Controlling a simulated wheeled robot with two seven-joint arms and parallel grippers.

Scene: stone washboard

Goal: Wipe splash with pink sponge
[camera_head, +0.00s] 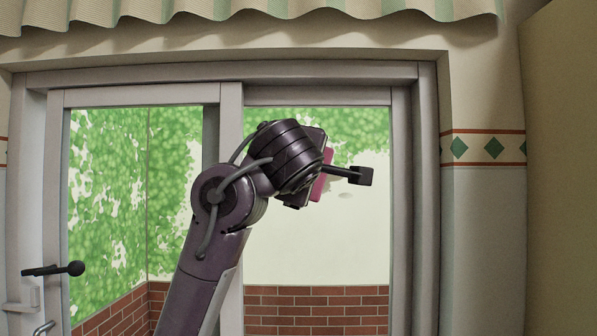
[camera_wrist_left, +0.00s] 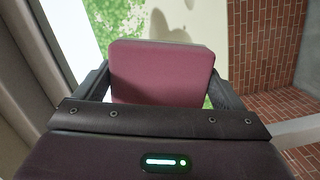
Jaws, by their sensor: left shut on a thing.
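My left gripper (camera_head: 338,172) is raised in front of the right window pane. It is shut on the pink sponge (camera_head: 320,188), which shows as a thin pink edge, mostly hidden behind the wrist. In the left wrist view the sponge (camera_wrist_left: 160,72) fills the space between the two dark fingers, its flat face toward the camera. A small faint grey mark (camera_head: 345,195) shows on the pane just right of and below the sponge; it may be the splash. I cannot tell whether the sponge touches the glass. My right gripper is not in view.
The window's grey frame (camera_head: 428,200) stands right of the gripper, and a middle post (camera_head: 231,130) divides the panes. A dark handle (camera_head: 55,269) sticks out at the lower left. A striped valance (camera_head: 250,8) hangs above. Brick walls (camera_head: 315,305) show through the glass.

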